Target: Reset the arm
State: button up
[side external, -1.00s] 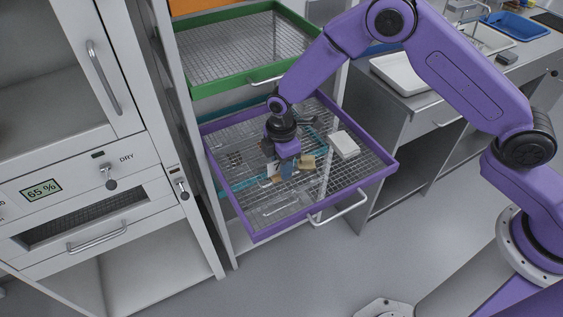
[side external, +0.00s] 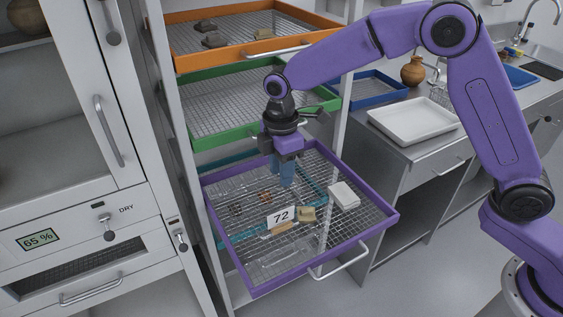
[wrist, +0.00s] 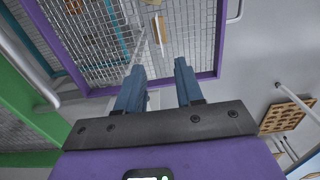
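My gripper (side external: 287,182) hangs above the pulled-out purple-framed wire tray (side external: 382,222) in the side view, fingers pointing down. In the wrist view its two blue fingers (wrist: 160,68) are apart with nothing held between them. On the tray lie a white card marked 72 (side external: 281,217), a tan sherd (side external: 306,214), a flat orange-tan piece (side external: 283,229), small brown bits (side external: 265,197) and a white block (side external: 344,195). The gripper is clear of these pieces.
A green-framed tray (side external: 230,138) and an orange-framed tray (side external: 265,44) with several sherds are above in the rack. A cabinet (side external: 75,150) stands at left. A counter with a white tray (side external: 412,120) and an orange-brown jar (side external: 413,71) is at right.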

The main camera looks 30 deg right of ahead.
jog(key=shift+r, duration=0.75)
jog(key=s+d+r+m, duration=0.2)
jog(key=s+d, duration=0.8)
jog(key=s, duration=0.5)
jog(key=s+d+r+m, duration=0.2)
jog(key=s+d+m, duration=0.1)
jog(key=s+d, duration=0.8)
jog(key=s, duration=0.5)
jog(key=shift+s+r, duration=0.15)
jog(key=shift+a, duration=0.1)
jog(key=shift+c, duration=0.2)
